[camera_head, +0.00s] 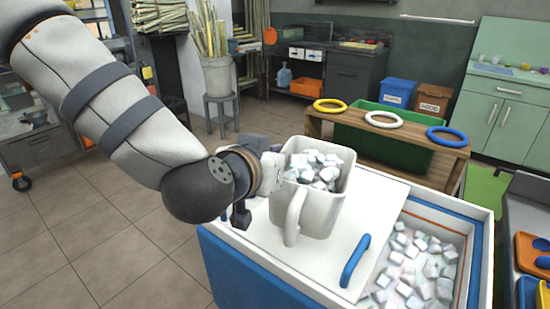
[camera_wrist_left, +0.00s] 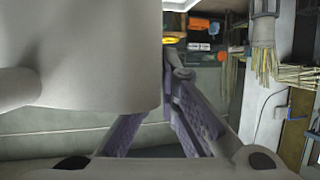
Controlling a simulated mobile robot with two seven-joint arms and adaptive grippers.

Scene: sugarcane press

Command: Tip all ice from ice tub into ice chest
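The white ice tub (camera_head: 318,208) stands upright on the white lid of the ice chest, filled with pale ice cubes (camera_head: 314,168). Its handle (camera_head: 293,218) faces the head camera. The ice chest (camera_head: 325,283) is blue and white; its open right part holds many ice cubes (camera_head: 415,268). My left gripper (camera_head: 272,172) is at the tub's left side, close against it. In the left wrist view, the tub (camera_wrist_left: 90,60) fills the left and hides part of one finger of my left gripper (camera_wrist_left: 168,100). Whether the fingers close on anything is unclear. My right gripper is out of view.
Behind the chest is a wooden bench (camera_head: 400,140) with yellow, white and blue rings. A grey counter (camera_head: 522,205) with coloured items is at the right. The tiled floor at left is clear.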

